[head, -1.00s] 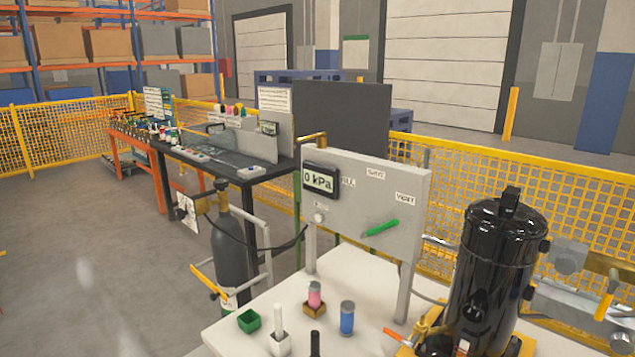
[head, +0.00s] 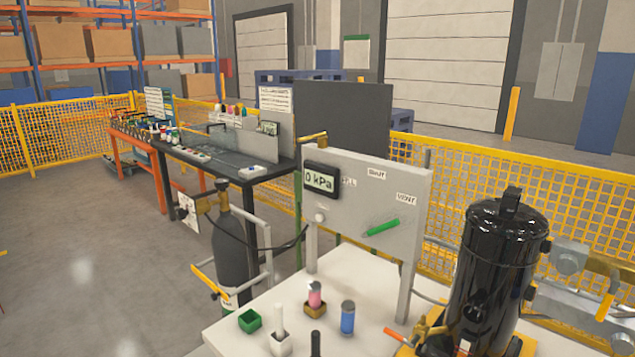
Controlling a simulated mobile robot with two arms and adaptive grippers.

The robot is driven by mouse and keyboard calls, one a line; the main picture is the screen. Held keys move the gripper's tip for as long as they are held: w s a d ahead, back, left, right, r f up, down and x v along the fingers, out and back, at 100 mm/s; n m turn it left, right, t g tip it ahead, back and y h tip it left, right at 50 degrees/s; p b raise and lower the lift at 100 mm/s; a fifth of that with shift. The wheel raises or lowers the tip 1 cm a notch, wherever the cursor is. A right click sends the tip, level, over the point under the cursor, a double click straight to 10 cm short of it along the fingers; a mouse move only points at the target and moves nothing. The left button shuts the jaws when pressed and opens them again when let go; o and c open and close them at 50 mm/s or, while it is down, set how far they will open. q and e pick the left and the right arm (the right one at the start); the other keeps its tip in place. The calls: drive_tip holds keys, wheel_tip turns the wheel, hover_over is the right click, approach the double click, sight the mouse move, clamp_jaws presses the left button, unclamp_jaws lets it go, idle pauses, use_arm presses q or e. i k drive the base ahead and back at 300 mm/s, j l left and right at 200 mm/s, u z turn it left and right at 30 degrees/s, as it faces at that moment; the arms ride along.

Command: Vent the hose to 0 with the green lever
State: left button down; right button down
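The green lever (head: 381,228) sits on the front of the grey panel (head: 350,218), tilted up toward the right. Its right end points toward the side below the VENT label (head: 406,197). The gauge (head: 321,180) at the panel's upper left reads 0 kPa. A dark hose (head: 275,247) runs from the gas cylinder (head: 232,250) toward the panel's left post. Neither of my grippers shows in the head view.
A yellow fence (head: 500,195) stands behind. The floor at left is clear.

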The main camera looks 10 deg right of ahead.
sight(372, 232)
drive_tip(key=i+j+z, duration=0.3)
drive_tip(key=i+j, duration=0.75)
